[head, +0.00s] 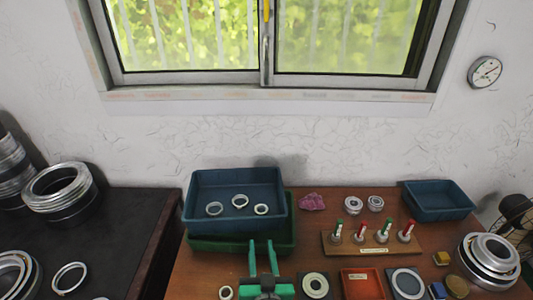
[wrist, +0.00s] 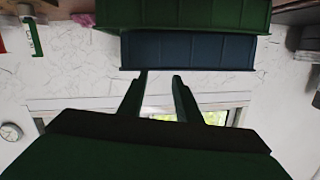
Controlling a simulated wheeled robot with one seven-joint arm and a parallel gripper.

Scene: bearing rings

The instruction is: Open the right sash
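The right sash (head: 345,74) is the right half of the grey-framed sliding window at the top of the head view. Its left upright meets the left sash (head: 190,76) at the middle, and no gap shows there. A yellow strip (head: 267,10) shows at the meeting uprights; the window's top is out of frame. My gripper (head: 262,243) is low over the table front, well below the window, with its green fingers apart and nothing between them. In the wrist view, my gripper (wrist: 161,76) points toward the wall; part of the window (wrist: 215,115) shows upside down behind the fingers.
A blue bin (head: 235,180) with 3 rings sits on a green bin (head: 293,235) just beyond my gripper. A peg board (head: 372,250), small blue bin (head: 440,200) and rings (head: 487,262) stand right. A dark bench (head: 110,225) is left. The wall above the table is clear.

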